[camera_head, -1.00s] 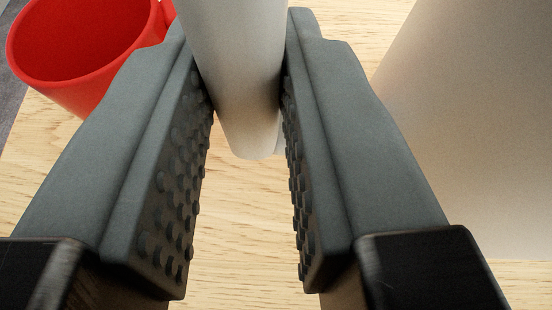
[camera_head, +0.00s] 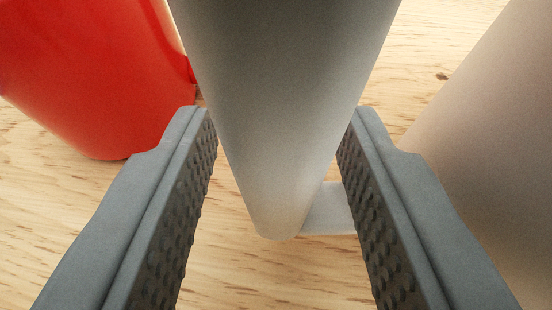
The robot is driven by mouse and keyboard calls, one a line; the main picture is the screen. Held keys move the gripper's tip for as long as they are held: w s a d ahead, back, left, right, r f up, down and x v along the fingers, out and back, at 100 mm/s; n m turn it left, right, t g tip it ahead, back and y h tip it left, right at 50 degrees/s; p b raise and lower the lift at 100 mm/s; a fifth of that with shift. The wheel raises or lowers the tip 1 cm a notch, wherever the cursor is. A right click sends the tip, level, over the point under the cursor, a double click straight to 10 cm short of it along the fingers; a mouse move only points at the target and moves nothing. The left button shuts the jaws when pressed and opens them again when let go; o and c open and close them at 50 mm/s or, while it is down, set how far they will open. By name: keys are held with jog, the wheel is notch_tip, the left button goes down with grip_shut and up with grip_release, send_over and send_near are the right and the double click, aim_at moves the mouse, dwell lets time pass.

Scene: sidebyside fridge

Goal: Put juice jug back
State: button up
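A pale grey-white upright piece (camera_head: 285,120), tapered toward its lower end, stands between my fingers; it looks like the jug's handle, but I cannot tell for sure. A short pale piece (camera_head: 330,212) runs from behind its lower end to the right, partly hidden by my right finger. A large pale body (camera_head: 490,150), possibly the jug, fills the right side, its top out of view. My gripper (camera_head: 277,125) is open, one finger on each side of the upright piece, with gaps at its lower part.
A red container (camera_head: 90,75) stands close to my left finger, its top out of view. The light wooden surface (camera_head: 215,275) lies below and is bare in the foreground.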

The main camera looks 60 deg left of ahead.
jog(key=shift+f, duration=0.1)
jog(key=shift+s+d, duration=0.1)
jog(key=shift+d, duration=0.1)
jog(key=v, duration=1.7)
jog(key=shift+s+a, duration=0.1)
